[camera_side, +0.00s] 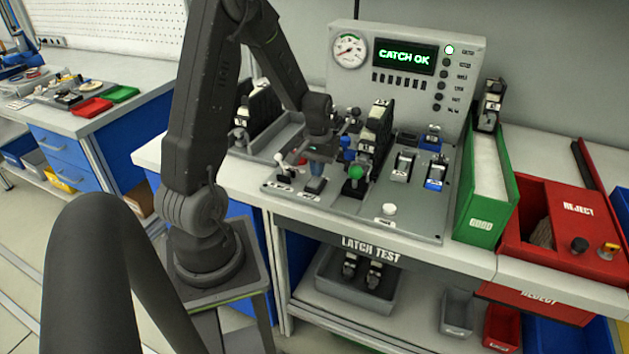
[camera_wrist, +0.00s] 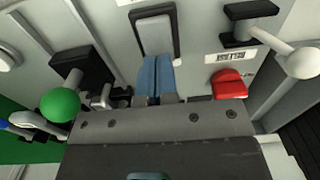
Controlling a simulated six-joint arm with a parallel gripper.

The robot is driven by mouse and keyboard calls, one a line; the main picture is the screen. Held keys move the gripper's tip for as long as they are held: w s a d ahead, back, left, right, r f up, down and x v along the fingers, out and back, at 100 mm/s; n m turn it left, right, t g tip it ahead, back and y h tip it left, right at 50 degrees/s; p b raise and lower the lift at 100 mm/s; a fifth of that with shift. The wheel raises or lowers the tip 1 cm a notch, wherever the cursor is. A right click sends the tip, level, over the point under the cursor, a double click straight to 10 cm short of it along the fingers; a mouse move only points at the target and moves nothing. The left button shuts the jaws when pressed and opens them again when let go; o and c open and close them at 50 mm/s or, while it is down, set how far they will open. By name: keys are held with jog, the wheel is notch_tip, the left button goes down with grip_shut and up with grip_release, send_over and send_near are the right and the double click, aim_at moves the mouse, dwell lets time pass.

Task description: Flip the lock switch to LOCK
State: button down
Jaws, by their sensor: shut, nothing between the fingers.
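My gripper (camera_wrist: 156,62) is shut, its two blue fingers together and empty. In the wrist view the fingertips are over the near end of a light plate in a dark frame (camera_wrist: 157,28), which looks like a rocker switch; whether they touch it I cannot tell. In the side view my gripper (camera_side: 316,184) is low over the panel's front left. A small label (camera_wrist: 224,57) beside the plate is too blurred to read, so I cannot tell for certain which control is the lock switch. A red part (camera_wrist: 229,84) lies right of the fingers, partly hidden by my gripper.
A green-ball lever (camera_wrist: 62,104) stands left of the fingers, a white-ball lever (camera_wrist: 300,62) right. The grey test panel (camera_side: 420,215) carries several latches. Its display (camera_side: 404,56) reads CATCH OK. A green GOOD bin (camera_side: 484,222) and red REJECT box (camera_side: 540,195) stand right.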

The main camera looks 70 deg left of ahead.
jog(key=shift+r, duration=3)
jog(key=s+d+r+m+t, duration=0.2)
jog(key=s+d+r+m, duration=0.2)
jog(key=d+r, duration=0.3)
jog(key=s+d+r+m+t, duration=0.3)
jog(key=s+d+r+m, duration=0.2)
jog(key=d, duration=1.2)
notch_tip(320, 180, up, 3)
jog(key=shift+d+r+t, duration=0.15)
jog(key=shift+d+t, duration=0.05)
jog(key=shift+t, duration=0.1)
